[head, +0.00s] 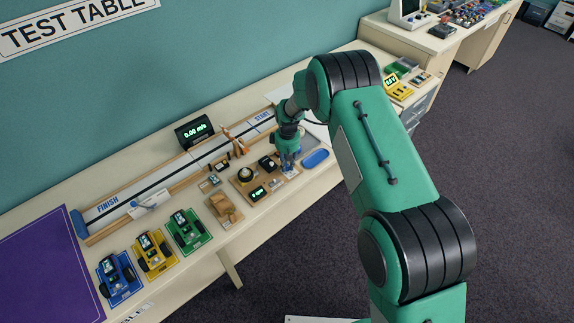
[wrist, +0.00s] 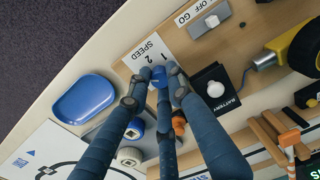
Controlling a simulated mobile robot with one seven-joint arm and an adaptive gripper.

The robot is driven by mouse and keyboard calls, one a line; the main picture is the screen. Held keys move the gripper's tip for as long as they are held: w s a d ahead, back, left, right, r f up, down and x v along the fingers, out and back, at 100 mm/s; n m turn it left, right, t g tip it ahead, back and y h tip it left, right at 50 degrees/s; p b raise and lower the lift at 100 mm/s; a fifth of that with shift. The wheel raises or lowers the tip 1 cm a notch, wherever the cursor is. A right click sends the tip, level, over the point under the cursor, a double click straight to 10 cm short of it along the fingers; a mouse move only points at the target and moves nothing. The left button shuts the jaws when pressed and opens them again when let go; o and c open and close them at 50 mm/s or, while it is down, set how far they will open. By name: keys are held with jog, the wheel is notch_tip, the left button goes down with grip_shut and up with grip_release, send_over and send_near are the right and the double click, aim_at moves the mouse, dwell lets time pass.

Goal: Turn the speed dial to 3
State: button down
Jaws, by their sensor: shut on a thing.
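The white SPEED plate (wrist: 148,52) shows in the wrist view with the numbers 1 and 2 readable; the rest of its scale is hidden behind my fingers. A small blue knob, the speed dial (wrist: 160,76), sits between my fingertips at the plate. My gripper (wrist: 156,86) is shut on it. In the head view my gripper (head: 287,168) points down at the right end of the wooden board (head: 243,194), and it hides the dial there. Where the dial points cannot be seen.
On the board are a black battery box (wrist: 215,85), an OFF/GO switch (wrist: 212,21) and a yellow motor with a wheel (wrist: 287,52). A blue dish (wrist: 85,98) lies close beside my fingers. The track (head: 180,172) runs behind; several model cars stand left.

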aim_at(288, 166)
dwell(0.3)
jog(key=c, duration=1.6)
grip_release()
jog(key=shift+o, duration=0.2)
jog(key=shift+r, duration=0.15)
notch_tip(288, 166, up, 12)
jog(key=shift+d, duration=0.1)
